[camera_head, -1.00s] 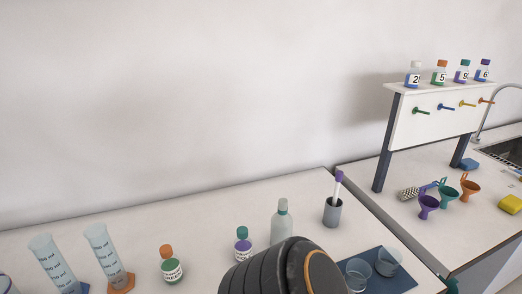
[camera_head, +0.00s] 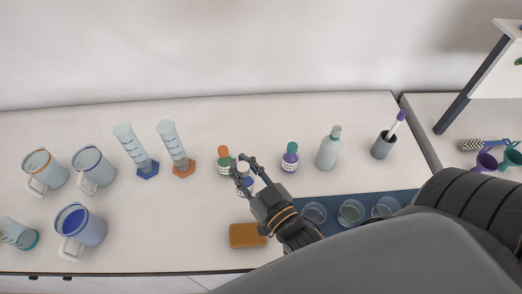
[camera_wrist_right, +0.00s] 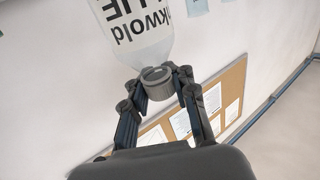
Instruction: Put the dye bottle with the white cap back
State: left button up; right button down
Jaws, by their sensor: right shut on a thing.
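The dye bottle with the white cap (camera_head: 249,184) is in my right gripper (camera_head: 241,170), between an orange-capped bottle and a green-capped bottle. In the right wrist view the bottle (camera_wrist_right: 135,30) appears upside down, with part of a "BLUE" label showing. The fingers of my right gripper (camera_wrist_right: 158,82) are shut on its cap, which looks grey there. The fingers hide part of the bottle in the head view. I cannot tell whether its base touches the counter. My left gripper is not in view.
An orange-capped bottle (camera_head: 224,160) stands close left and a green-capped bottle (camera_head: 290,158) right. A clear bottle (camera_head: 328,150) and a grey cup (camera_head: 383,146) stand farther right. A sponge (camera_head: 247,236) lies in front. Cylinders (camera_head: 174,147) and jugs (camera_head: 93,169) stand left.

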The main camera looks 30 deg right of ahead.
jog(key=shift+w+a+r+p, duration=0.1)
jog(key=shift+a+r+p, duration=0.15)
jog(key=shift+r, duration=0.3)
jog(key=shift+w+a+r+p, duration=0.1)
jog(key=shift+r+p, duration=0.2)
jog(key=shift+r, duration=0.2)
jog(key=shift+a+r+y+p, duration=0.15)
jog(key=shift+a+y+p, duration=0.15)
jog(key=shift+p, duration=0.15)
pick_arm(q)
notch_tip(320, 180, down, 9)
jog(key=b, duration=1.2)
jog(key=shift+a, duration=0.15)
pick_arm(e)
jog(key=w+d+f, duration=0.9)
jog(key=d+f, duration=0.1)
jog(key=f, duration=0.3)
jog(key=shift+w, duration=0.25)
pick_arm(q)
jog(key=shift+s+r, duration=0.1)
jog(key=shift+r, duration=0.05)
pick_arm(e)
jog(key=shift+d, duration=0.1)
